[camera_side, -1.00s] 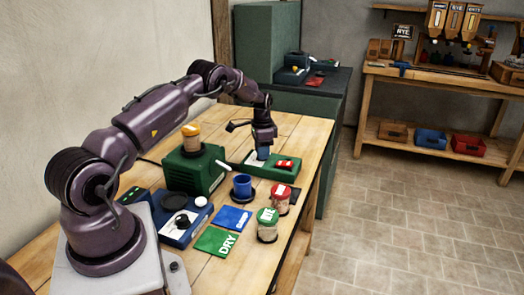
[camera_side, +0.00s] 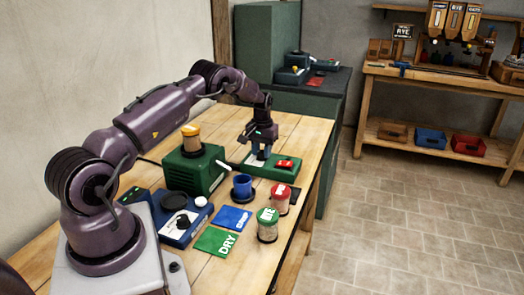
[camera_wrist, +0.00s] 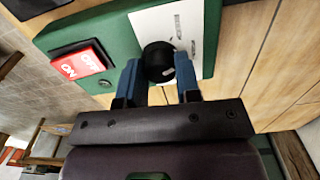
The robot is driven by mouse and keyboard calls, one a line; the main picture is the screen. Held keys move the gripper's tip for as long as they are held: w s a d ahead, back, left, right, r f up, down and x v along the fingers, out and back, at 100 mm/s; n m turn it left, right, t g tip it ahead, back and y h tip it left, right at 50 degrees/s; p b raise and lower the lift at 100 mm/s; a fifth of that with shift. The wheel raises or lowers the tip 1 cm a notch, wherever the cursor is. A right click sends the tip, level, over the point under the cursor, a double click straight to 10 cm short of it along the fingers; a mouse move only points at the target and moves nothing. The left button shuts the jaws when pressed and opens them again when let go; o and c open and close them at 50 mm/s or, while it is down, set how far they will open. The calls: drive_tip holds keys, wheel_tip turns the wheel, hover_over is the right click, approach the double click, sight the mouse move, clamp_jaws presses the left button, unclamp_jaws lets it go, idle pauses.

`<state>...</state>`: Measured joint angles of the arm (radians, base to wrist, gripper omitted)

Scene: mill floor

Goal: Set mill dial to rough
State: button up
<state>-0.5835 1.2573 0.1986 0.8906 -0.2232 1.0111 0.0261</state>
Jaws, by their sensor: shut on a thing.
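The mill's green control box (camera_side: 247,166) lies on the bench beside the green mill body (camera_side: 197,172). In the wrist view the box (camera_wrist: 112,30) carries a white plate (camera_wrist: 193,28) with small marks I cannot read. A round black dial (camera_wrist: 156,56) sits on that plate. My gripper (camera_wrist: 158,72) points down with its blue fingers shut on the dial, one on each side. A small pale mark shows on the dial's lower right side. In the side view my gripper (camera_side: 260,154) hides the dial. A red ON/OFF switch (camera_wrist: 79,62) sits beside the plate.
A blue cup (camera_side: 242,186), a red-lidded jar (camera_side: 280,200) and a green-lidded jar (camera_side: 267,226) stand nearby. Blue and green cards (camera_side: 216,242) lie before them. A blue device (camera_side: 178,228) sits near my base. The bench behind the control box is clear.

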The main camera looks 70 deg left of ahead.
sight(262, 151)
drive_tip(key=n, duration=0.5)
drive_tip(key=shift+r, duration=0.1)
idle(0.7)
drive_tip(key=o, duration=0.9)
drive_tip(key=shift+o, duration=0.2)
wheel_tip(262, 151, up, 13)
